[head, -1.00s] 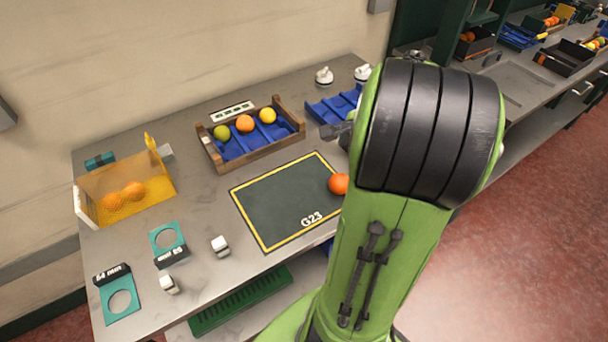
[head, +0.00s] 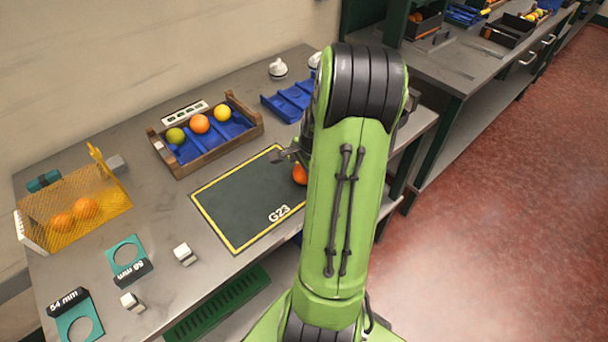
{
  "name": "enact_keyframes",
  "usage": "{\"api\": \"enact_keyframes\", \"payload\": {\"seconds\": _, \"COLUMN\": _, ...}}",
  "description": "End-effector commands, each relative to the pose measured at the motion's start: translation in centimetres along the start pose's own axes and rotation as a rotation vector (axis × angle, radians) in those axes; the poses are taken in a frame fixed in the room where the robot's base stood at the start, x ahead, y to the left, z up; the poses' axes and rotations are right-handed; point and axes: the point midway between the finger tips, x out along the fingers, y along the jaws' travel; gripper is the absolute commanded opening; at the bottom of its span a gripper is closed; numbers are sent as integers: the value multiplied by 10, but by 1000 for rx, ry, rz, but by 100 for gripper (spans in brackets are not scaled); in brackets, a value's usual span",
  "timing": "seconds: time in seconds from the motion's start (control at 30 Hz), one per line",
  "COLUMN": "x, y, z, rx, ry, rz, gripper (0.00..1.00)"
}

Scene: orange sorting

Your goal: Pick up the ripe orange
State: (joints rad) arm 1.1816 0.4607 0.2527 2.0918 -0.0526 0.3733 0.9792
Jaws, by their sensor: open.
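An orange (head: 300,174) sits at the right edge of the dark mat (head: 232,205) marked G23, partly hidden by my green arm. My gripper (head: 284,156) is open and shows only in part, just above and left of this orange in the picture. Nothing shows between its fingers. I cannot tell its height over the mat. A wooden crate (head: 212,159) with a blue insert stands behind the mat. It holds a green fruit (head: 175,136), an orange fruit (head: 200,123) and a yellow fruit (head: 222,113) in a row.
Teal ring gauges (head: 127,254) and small white blocks (head: 185,254) lie at the front left. A blue tray (head: 286,103) and white knobbed pieces (head: 278,69) are at the back. Another bench (head: 455,72) stands at the right.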

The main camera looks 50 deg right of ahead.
Motion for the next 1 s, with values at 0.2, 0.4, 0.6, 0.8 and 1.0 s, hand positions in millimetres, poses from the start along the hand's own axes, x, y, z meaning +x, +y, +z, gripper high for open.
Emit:
{"api": "enact_keyframes", "payload": {"seconds": 0.2, "x": 2, "y": 0, "z": 0, "rx": -1, "ry": 1, "rz": -1, "gripper": 90}}
{"api": "enact_keyframes", "payload": {"seconds": 0.4, "x": 2, "y": 0, "z": 0, "rx": -1, "ry": 1, "rz": -1, "gripper": 61}}
{"api": "enact_keyframes", "payload": {"seconds": 0.6, "x": 2, "y": 0, "z": 0, "rx": -1, "ry": 1, "rz": -1, "gripper": 31}}
{"api": "enact_keyframes", "payload": {"seconds": 0.8, "x": 1, "y": -1, "z": 0, "rx": -1, "ry": 1, "rz": -1, "gripper": 27}}
{"api": "enact_keyframes", "payload": {"seconds": 1.0, "x": -27, "y": -10, "z": -1, "rx": -3, "ry": 5, "rz": -6, "gripper": 27}}
